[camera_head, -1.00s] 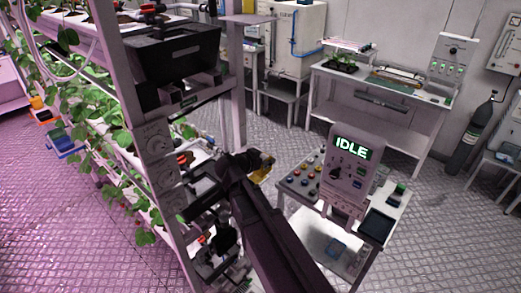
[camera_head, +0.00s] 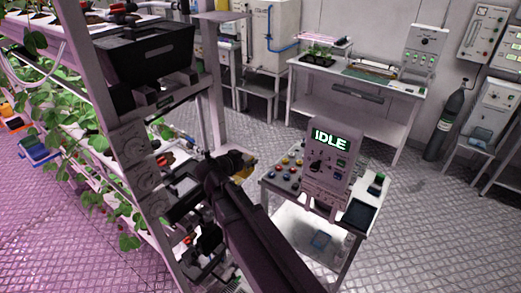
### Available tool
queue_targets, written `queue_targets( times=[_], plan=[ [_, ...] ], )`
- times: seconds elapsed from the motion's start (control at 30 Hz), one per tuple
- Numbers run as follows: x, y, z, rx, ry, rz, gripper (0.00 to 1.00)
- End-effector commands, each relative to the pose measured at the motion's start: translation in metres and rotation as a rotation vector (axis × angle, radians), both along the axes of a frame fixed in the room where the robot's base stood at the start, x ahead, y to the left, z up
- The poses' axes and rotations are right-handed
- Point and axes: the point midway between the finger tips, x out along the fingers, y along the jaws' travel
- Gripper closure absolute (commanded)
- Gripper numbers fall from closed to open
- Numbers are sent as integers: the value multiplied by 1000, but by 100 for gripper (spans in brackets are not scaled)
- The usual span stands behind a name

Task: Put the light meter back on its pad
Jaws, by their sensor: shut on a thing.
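My gripper (camera_head: 246,164) is at the end of my dark arm, just left of the cart with the IDLE screen. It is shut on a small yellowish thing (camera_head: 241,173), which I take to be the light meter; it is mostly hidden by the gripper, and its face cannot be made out. A dark square pad (camera_head: 360,214) lies on the cart's right front corner, bare, to the right of my gripper. I cannot tell for sure that this is the meter's pad.
The cart (camera_head: 268,185) carries several coloured buttons, an upright IDLE panel (camera_head: 326,168) and a small green-topped dark object (camera_head: 376,184). A rack post (camera_head: 160,200) and plants stand left. A bench (camera_head: 357,92) and gas cylinder (camera_head: 446,125) stand behind. Floor right of the cart is clear.

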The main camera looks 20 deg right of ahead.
Motion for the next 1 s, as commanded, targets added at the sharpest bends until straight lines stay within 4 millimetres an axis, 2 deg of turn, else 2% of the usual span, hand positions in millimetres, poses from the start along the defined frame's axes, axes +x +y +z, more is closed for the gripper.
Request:
queue_targets(
  times=[0.23,0.7,1.0],
  plan=[
    [0,0,-15,0,0,0,89],
    [0,0,-70,0,0,0,89],
    [0,0,-74,0,0,0,89]
  ],
)
